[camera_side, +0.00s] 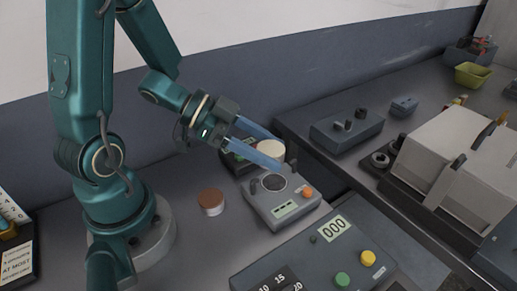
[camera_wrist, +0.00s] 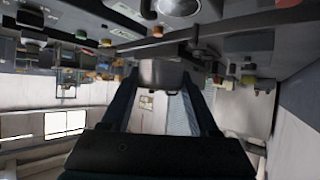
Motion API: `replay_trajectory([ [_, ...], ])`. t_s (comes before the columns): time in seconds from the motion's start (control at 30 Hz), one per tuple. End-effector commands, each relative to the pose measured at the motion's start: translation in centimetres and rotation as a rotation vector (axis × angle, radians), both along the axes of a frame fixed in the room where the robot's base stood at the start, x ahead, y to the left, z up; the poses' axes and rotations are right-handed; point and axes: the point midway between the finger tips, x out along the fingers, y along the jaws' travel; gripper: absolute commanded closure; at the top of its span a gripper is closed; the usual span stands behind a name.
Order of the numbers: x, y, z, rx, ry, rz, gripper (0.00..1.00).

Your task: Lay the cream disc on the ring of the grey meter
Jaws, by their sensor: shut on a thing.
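The cream disc (camera_side: 271,148) is held between the two blue fingers of my gripper (camera_side: 280,155), which is shut on it. In the side view the disc appears up and behind the ring, apart from it. The grey meter (camera_side: 286,211) stands on the bench with a small display, an orange button and a dark round face edged by a pale ring (camera_side: 275,183). The ring is bare. In the wrist view a pale, blurred shape (camera_wrist: 162,72) sits between my fingertips, and a round ring (camera_wrist: 180,5) shows at the top edge.
A large counter box (camera_side: 313,255) with green and yellow buttons is in front. A grey box with knobs (camera_side: 347,130) stands at the right.

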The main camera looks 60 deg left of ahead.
Motion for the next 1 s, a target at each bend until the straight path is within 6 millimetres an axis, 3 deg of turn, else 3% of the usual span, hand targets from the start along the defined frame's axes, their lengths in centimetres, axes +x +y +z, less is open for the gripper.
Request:
replay_trajectory([
  [0.1,1.3,0.5,0.5,-0.006,-0.015,0.064,1.00],
  [0.27,1.7,0.4,0.1,-0.010,-0.021,0.070,1.00],
  [0.7,1.6,0.4,-4.4,-0.009,-0.019,0.069,1.00],
  [1.0,1.6,0.4,-6.0,-0.006,-0.023,0.069,1.00],
])
